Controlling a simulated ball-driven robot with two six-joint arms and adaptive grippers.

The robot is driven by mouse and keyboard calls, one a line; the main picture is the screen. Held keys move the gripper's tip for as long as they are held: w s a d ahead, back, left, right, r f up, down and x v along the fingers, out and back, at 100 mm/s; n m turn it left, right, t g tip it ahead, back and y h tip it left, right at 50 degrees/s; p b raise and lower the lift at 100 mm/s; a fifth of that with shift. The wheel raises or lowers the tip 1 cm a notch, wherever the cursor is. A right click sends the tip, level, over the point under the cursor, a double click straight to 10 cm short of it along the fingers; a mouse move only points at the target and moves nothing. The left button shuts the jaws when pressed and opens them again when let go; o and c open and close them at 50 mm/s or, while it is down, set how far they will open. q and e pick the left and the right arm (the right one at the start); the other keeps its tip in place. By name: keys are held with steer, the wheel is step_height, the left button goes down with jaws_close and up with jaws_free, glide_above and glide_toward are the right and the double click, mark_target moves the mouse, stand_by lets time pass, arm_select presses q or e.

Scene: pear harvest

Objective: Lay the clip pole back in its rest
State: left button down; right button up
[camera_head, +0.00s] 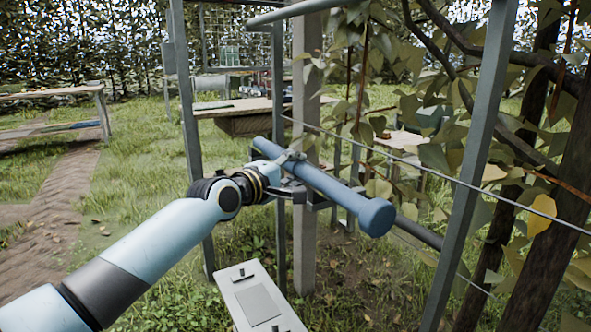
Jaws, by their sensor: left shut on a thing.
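The clip pole shows as a thick blue bar (330,184) with a wide round knob at its near end. It slants down from upper left to lower right in front of a wooden post. My left gripper (296,178) is shut on the bar near its upper half. A dark bracket (314,203) shows just below the bar at the post; whether it is the rest, and whether the bar touches it, I cannot tell. A dark grey rod (420,233) shows beyond the knob; I cannot tell if it belongs to the pole. My right gripper is not in view.
The wooden post (304,250) and grey metal uprights (468,170) stand close around the bar. A thin wire (440,180) and leafy branches (440,120) fill the right side. Tables stand behind on grass.

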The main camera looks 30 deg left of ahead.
arm_select(q)
steer(key=c, duration=0.8)
jaws_free()
steer(key=shift+o, duration=0.2)
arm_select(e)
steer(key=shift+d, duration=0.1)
arm_select(q)
steer(key=shift+s, duration=0.1)
steer(key=s+a+r, duration=0.1)
steer(key=s, duration=1)
steer(key=shift+s+a, duration=0.15)
steer(key=shift+s, duration=0.2)
